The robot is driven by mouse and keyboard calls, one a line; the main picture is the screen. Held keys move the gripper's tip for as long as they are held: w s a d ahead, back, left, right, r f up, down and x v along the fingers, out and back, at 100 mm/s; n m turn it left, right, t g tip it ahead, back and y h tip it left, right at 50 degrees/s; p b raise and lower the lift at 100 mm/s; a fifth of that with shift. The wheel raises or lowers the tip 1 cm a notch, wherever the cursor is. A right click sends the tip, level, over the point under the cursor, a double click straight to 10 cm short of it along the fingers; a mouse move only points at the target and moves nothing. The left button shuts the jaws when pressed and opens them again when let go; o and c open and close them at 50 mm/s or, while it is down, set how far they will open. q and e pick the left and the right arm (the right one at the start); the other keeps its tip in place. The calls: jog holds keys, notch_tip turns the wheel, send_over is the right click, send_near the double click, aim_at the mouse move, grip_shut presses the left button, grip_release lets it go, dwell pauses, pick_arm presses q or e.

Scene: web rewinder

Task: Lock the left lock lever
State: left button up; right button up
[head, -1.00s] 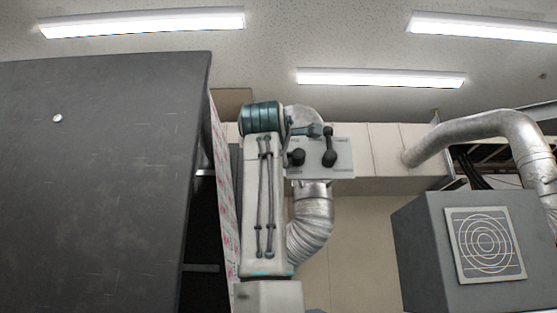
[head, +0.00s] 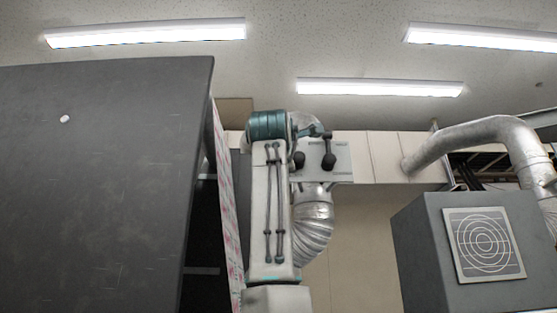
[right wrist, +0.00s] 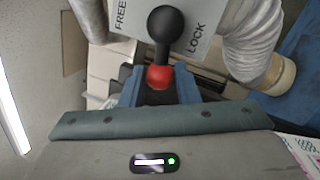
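A grey plate (head: 342,168) on the far wall carries two black-knobbed lock levers, a left lever (head: 300,160) and a right lever (head: 328,160); both knobs hang low. My right arm rises in front of the plate and partly hides the left lever. My right gripper (head: 310,131) is near the levers' upper ends, mostly hidden. In the right wrist view, a black-knobbed lever (right wrist: 164,28) stands against the plate marked FREE and LOCK (right wrist: 202,22). A red rounded part (right wrist: 160,77) at its base lies between my gripper's blue fingers (right wrist: 160,90); whether they grip it is unclear. My left gripper is not in view.
A large dark grey panel (head: 100,180) fills the left side. A silver duct (head: 313,225) runs below the plate. A grey box with a round grille (head: 484,244) stands at the right, under another duct (head: 470,137).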

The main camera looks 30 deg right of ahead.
jog(key=o, duration=0.4)
jog(key=shift+w, duration=0.1)
jog(key=shift+c, duration=0.2)
jog(key=b+v, duration=0.5)
jog(key=v, duration=0.5)
jog(key=shift+s+a, duration=0.2)
jog(key=shift+s, duration=0.1)
